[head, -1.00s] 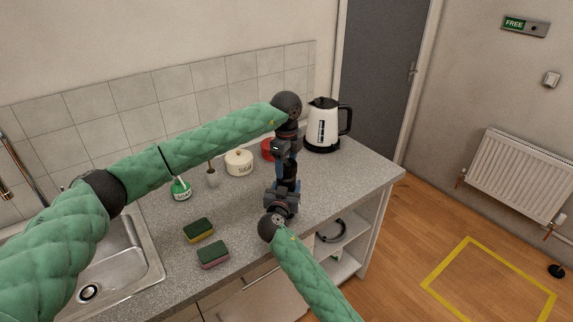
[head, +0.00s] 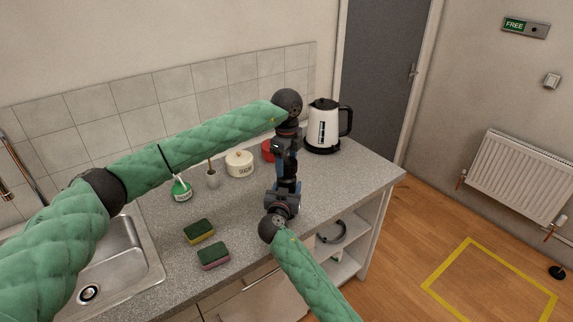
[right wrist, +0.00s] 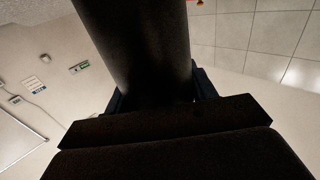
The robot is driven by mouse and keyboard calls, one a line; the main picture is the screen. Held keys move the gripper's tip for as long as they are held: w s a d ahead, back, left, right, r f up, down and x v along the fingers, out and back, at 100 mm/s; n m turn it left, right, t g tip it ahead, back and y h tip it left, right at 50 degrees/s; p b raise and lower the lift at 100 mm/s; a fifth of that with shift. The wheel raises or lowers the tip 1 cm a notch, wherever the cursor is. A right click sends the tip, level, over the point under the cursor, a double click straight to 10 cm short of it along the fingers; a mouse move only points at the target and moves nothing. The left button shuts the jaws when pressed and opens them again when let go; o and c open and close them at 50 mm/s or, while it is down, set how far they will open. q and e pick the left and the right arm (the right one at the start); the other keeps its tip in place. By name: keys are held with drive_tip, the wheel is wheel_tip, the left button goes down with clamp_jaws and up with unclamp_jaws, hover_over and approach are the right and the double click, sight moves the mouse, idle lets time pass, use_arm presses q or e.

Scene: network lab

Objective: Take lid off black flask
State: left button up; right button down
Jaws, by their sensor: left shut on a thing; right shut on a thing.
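The black flask (head: 288,184) stands upright over the counter in the head view, mostly hidden by my two grippers. In the right wrist view its dark, round body (right wrist: 135,45) fills the upper middle, between the fingers. My right gripper (right wrist: 160,97) is shut around this body. It also shows in the head view (head: 284,190), low on the flask. My left gripper (head: 286,170) points down from above and is shut at the flask's top, on the lid. The lid itself is hidden by the gripper, so I cannot see whether it is seated or loose.
A white kettle (head: 323,127), a red item (head: 268,150) and a cream sugar pot (head: 239,164) stand behind on the counter (head: 345,182). A green bottle (head: 181,190) and two sponges (head: 199,231) (head: 213,256) are to the left. The sink (head: 125,262) is at far left.

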sight(287, 162)
use_arm(q)
drive_tip(key=shift+r, duration=0.65)
drive_tip(key=shift+r, duration=1.95)
use_arm(e)
drive_tip(key=shift+c, duration=2.1)
unclamp_jaws()
